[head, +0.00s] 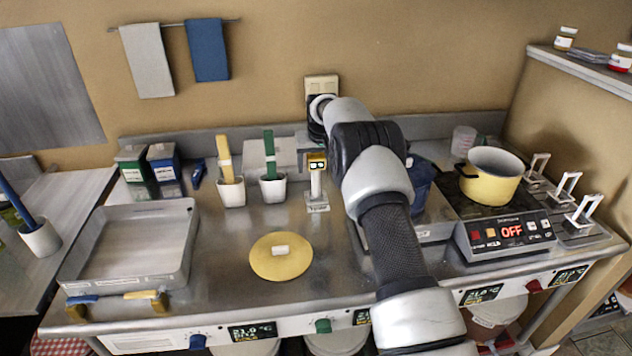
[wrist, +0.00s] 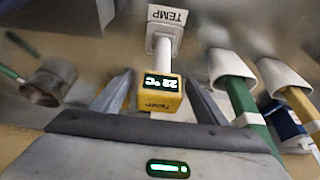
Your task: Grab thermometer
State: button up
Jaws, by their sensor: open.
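The thermometer has a yellow head with a dark display (head: 317,162) on a white stem, upright in a small white stand (head: 317,205) at the middle of the counter. In the wrist view its yellow head (wrist: 159,92) reads about 22 °C, with the stand's TEMP label (wrist: 167,15) beyond. My gripper (wrist: 158,80) is open, with one finger on either side of the yellow head. I cannot tell whether the fingers touch it. In the head view my arm is just right of the thermometer, and the fingertips are hard to make out.
White cups with a yellow-handled tool (head: 231,191) and a green-handled tool (head: 272,188) stand close left of the thermometer. A round yellow lid (head: 281,257) lies in front. A metal tray (head: 130,250) is at left; a yellow pot (head: 490,178) sits on the stove at right.

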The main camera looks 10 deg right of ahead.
jog(key=shift+w+f, duration=0.25)
jog(key=shift+f, duration=0.45)
jog(key=c, duration=1.6)
jog(key=shift+r, duration=0.1)
jog(key=shift+c, duration=0.5)
